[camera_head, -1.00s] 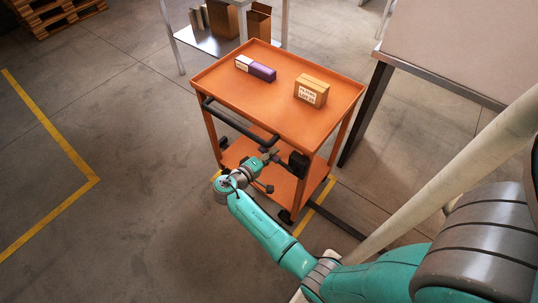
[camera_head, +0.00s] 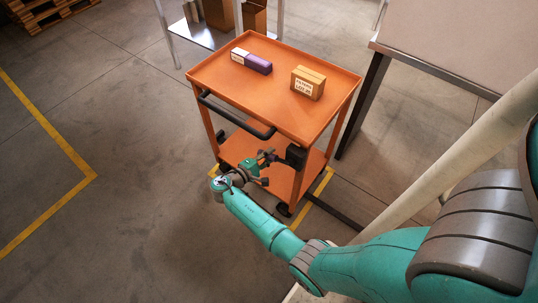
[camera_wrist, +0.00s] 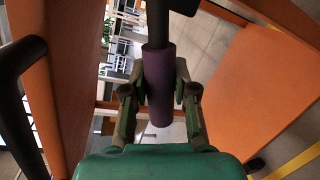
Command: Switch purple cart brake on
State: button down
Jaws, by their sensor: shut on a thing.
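The orange cart (camera_head: 270,95) stands on the floor with a black push handle (camera_head: 235,117) on its near side. A black brake housing (camera_head: 296,156) sits below the tray at the near right corner. In the wrist view the brake lever shows as a dark purple cylindrical grip (camera_wrist: 159,80) on a black stem. My gripper (camera_head: 266,160) is beside the housing, under the push handle. In the wrist view my gripper (camera_wrist: 160,95) has its fingers on both sides of the purple grip, shut on it. The lever's exact angle is hard to tell.
A purple-and-white box (camera_head: 251,61) and a cardboard carton (camera_head: 308,83) stand on the cart's top tray. A table (camera_head: 455,45) is close on the right, and a shelf rack (camera_head: 205,35) stands behind. The floor to the left, with yellow lines (camera_head: 60,140), is clear.

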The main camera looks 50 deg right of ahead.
jog(key=shift+s+f, duration=0.1)
jog(key=c, duration=0.9)
grip_release()
jog(key=v, duration=1.2)
jog(key=shift+f, duration=0.1)
jog(key=shift+f, duration=0.1)
